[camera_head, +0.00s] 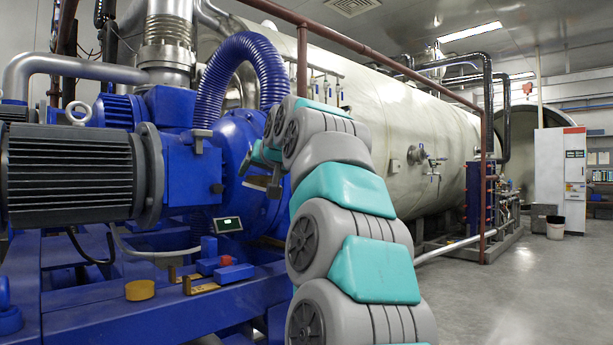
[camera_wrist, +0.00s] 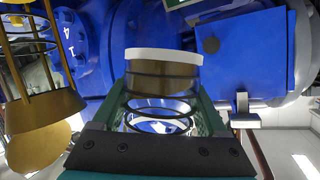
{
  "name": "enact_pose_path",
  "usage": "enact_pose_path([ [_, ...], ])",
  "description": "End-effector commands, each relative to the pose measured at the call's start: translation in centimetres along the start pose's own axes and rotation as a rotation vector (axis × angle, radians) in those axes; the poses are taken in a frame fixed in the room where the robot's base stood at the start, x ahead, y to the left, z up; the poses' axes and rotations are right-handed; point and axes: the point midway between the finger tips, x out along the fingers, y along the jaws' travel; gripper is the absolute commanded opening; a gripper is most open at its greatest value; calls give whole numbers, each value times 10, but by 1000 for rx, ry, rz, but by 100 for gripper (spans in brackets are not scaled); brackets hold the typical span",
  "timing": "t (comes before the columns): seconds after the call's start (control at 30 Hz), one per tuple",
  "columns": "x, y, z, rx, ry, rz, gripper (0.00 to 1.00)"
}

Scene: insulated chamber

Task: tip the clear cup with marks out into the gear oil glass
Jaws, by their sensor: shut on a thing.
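My gripper (camera_wrist: 163,108) is shut on the clear cup with marks (camera_wrist: 163,76). The cup has a white band at its top in the wrist view, a brownish band below that and dark rings around its clear wall. My green fingers are on both sides of it. In the head view my gripper (camera_head: 262,168) is raised in front of the blue machine, and the cup is hard to make out.
A large pale tank (camera_head: 385,120) lies behind.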

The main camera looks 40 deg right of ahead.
Motion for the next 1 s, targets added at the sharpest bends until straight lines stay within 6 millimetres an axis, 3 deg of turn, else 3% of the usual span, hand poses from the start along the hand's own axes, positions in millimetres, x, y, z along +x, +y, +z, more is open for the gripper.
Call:
enact_pose_path([
  [0.13,-2,4,-4,69,10,-29,14],
  [0.43,-18,2,-45,205,28,-85,14],
  [1.0,-23,14,-51,370,52,-153,14],
])
